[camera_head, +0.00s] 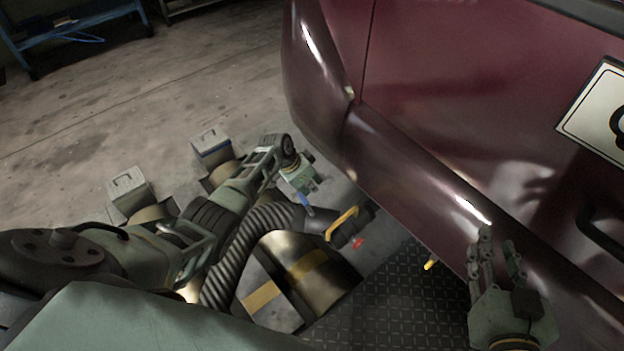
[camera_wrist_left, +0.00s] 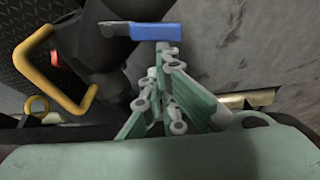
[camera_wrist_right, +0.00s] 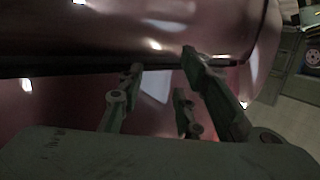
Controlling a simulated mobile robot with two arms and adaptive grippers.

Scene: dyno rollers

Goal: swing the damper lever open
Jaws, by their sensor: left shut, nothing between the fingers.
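The damper lever appears to be the small blue lever (camera_head: 305,202) on the dark exhaust nozzle (camera_head: 318,222) at the end of the ribbed hose. In the left wrist view the blue lever (camera_wrist_left: 142,30) lies across the top of the nozzle (camera_wrist_left: 100,45). My left gripper (camera_head: 307,190) is shut and empty, its fingertips (camera_wrist_left: 165,50) right at the lever's right part. I cannot tell whether they touch it. My right gripper (camera_head: 498,245) is open and empty beside the maroon car's bumper, which also fills the right wrist view behind its fingers (camera_wrist_right: 165,75).
A yellow handle (camera_head: 343,222) sticks out from the nozzle, close to the lever. The ribbed hose (camera_head: 245,250) runs beside my left arm. The maroon car (camera_head: 450,100) fills the right side. A dark tread plate (camera_head: 385,300) lies below. Open concrete floor (camera_head: 150,100) is at upper left.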

